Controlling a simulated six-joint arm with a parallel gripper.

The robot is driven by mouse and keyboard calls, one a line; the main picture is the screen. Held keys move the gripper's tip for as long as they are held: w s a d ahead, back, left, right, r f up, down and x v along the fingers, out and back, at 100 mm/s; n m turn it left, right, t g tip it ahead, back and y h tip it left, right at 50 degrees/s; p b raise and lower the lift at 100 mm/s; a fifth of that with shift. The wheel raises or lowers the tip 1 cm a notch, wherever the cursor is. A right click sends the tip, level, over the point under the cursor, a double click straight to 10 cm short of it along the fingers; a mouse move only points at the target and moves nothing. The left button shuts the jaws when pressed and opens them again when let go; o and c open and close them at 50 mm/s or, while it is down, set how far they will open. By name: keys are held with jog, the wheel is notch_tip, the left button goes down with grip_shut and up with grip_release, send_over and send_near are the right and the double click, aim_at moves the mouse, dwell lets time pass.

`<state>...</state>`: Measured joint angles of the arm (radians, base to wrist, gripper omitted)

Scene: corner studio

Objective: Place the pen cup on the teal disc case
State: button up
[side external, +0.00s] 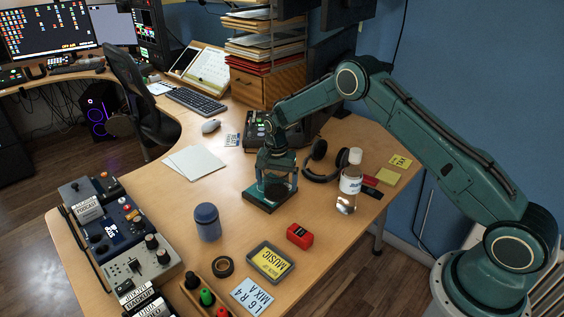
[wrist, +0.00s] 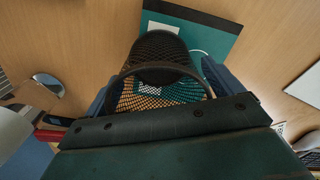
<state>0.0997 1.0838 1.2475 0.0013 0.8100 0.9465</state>
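The pen cup (wrist: 160,55) is a dark mesh cup. In the wrist view it sits between the two blue fingers of my gripper (wrist: 158,95), which is shut on it. In the side view my gripper (side external: 277,178) points down over the desk with the cup (side external: 275,189) in its jaws. The teal disc case (side external: 259,203) lies flat directly below the cup; its teal surface and a white label also show in the wrist view (wrist: 222,42). The cup's base is over or on the case; I cannot tell whether they touch.
Headphones (side external: 322,172) and a clear jar (side external: 349,186) are to the right. White paper (side external: 194,162) lies left.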

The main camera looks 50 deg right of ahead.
jog(key=shift+r, duration=0.1)
notch_tip(320, 180, up, 12)
dwell(0.8)
dwell(0.5)
jog(key=s+a+r+n+t, duration=0.1)
jog(key=s+a+r+n, duration=0.15)
jog(key=s+r, duration=0.65)
jog(key=s+a+r+n+t, duration=0.1)
jog(key=s+r+n+t, duration=0.15)
jog(key=s+r, duration=0.75)
jog(key=s+a+r+n+t, duration=0.2)
jog(key=s+n, duration=0.5)
jog(key=s, duration=1.4)
jog(key=shift+s+a, duration=0.15)
jog(key=shift+s, duration=0.05)
